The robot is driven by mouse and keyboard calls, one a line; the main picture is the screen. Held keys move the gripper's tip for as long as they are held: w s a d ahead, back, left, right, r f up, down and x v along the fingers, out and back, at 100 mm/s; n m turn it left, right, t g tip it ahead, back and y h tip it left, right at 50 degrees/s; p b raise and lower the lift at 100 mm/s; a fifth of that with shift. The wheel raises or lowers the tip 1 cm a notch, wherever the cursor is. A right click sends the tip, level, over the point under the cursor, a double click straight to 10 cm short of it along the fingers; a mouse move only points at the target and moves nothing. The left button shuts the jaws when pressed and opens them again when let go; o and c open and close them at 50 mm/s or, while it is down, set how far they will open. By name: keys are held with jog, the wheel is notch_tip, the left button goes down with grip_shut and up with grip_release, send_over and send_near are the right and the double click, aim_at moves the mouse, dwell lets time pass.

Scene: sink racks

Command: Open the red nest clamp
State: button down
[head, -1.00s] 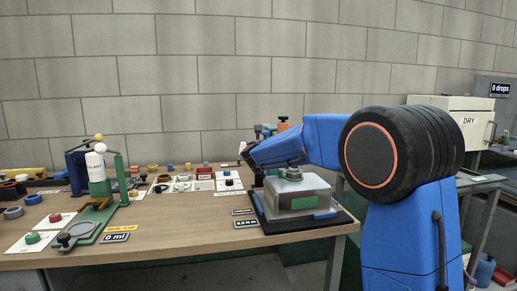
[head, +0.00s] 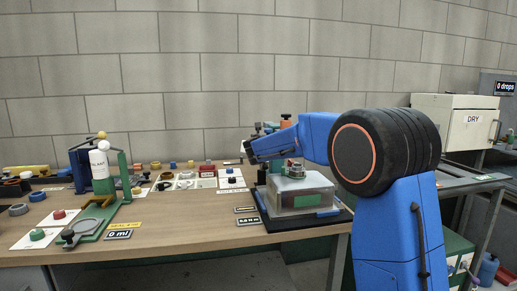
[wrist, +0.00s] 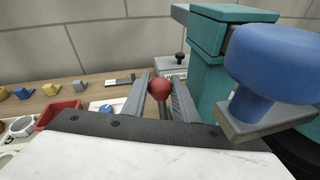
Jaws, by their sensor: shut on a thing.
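A round red knob (wrist: 160,86), which I take to be the handle of the red nest clamp, shows in the middle of the wrist view. My gripper (wrist: 161,98) has its two grey fingers on either side of the knob and is shut on it. The rest of the clamp is hidden below the fingers and the pale body of my wrist. In the head view my blue arm reaches to the table's right part, and the fingers and knob cannot be made out.
A teal fixture (wrist: 208,85) with a big blue knob (wrist: 270,62) stands close on the right of my fingers. A red tray (wrist: 57,114) and small blocks lie to the left. In the head view a clear box (head: 303,193) stands under my arm.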

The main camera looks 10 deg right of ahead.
jog(key=shift+a+f, duration=0.1)
jog(key=shift+f, duration=0.3)
jog(key=c, duration=1.4)
grip_release()
jog(key=shift+c, duration=0.2)
jog(key=shift+r, duration=0.1)
jog(key=shift+r, duration=0.1)
jog(key=shift+s, duration=0.2)
jog(key=v, duration=1.7)
jog(key=shift+w+r, duration=0.1)
jog(key=shift+r, duration=0.05)
